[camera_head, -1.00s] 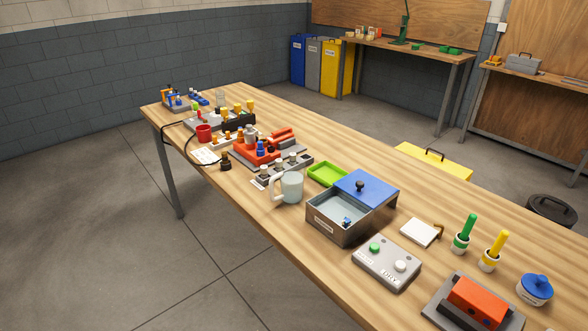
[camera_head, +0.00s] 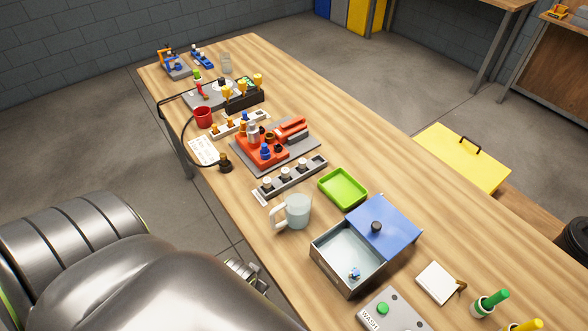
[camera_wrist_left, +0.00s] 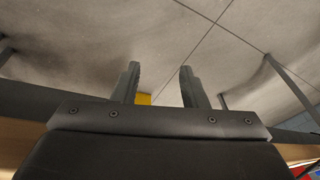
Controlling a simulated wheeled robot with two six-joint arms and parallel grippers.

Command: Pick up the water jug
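The water jug (camera_head: 298,211), a pale translucent jug with a white handle on its left side, stands upright on the wooden table in the head view, just left of the metal box. My left gripper (camera_wrist_left: 157,70) shows in the left wrist view with its two fingers apart and nothing between them, over grey floor. In the head view my left arm fills the lower left, off the table's near edge and apart from the jug. The jug is not seen in the left wrist view. My right gripper is not in view.
Beside the jug are a green tray (camera_head: 343,187), a metal box (camera_head: 338,274) with a blue lid (camera_head: 384,229), and a grey strip (camera_head: 290,180) with several small white-topped parts. A red fixture (camera_head: 268,150) stands farther back. The table in front of the jug is clear.

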